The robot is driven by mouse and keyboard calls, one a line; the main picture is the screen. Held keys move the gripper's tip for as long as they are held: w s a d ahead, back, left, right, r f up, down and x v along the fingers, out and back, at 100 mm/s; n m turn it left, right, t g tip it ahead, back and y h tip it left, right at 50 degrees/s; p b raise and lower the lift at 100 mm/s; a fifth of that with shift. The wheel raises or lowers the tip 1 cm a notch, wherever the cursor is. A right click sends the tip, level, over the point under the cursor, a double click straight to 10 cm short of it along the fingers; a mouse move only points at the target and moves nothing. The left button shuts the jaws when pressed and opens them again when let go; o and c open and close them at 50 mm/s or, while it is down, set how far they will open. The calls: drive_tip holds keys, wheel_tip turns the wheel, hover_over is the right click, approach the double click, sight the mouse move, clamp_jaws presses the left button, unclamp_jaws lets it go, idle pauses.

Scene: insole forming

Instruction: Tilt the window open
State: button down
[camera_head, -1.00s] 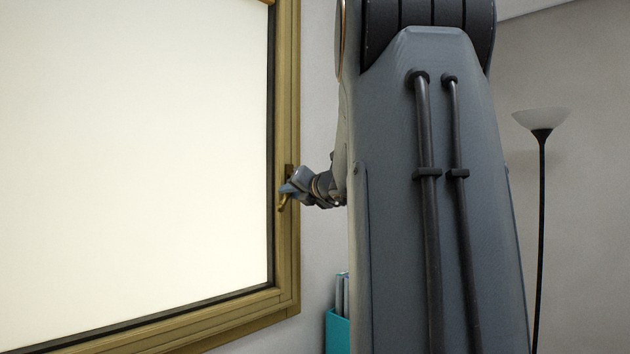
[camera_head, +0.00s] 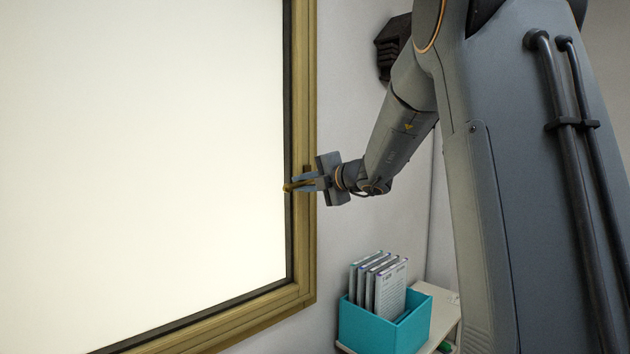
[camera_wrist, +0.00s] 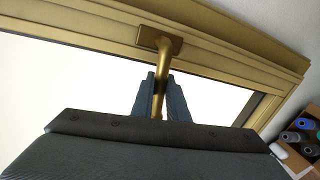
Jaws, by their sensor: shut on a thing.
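The window has a gold-brown frame (camera_head: 304,90) and a bright white pane, on the left in the head view; its frame (camera_wrist: 75,33) crosses the top of the wrist view. No gap shows between sash and frame. The brass handle (camera_head: 289,187) points sideways to the left over the pane's edge. In the wrist view the handle (camera_wrist: 161,60) runs from its base plate down between my two fingers. My gripper (camera_head: 303,183) is shut on the handle's grip, and its fingers (camera_wrist: 161,100) hide part of it.
A teal box (camera_head: 385,328) with several upright folders stands on a white shelf (camera_head: 444,325) below and right of the window. A brown box (camera_wrist: 297,137) with dark and blue items shows at lower right in the wrist view. Wall space beside the handle is clear.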

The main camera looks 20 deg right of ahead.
drive_tip(key=shift+r+m, duration=0.25)
drive_tip(key=shift+m, duration=0.05)
drive_tip(key=shift+y, duration=0.3)
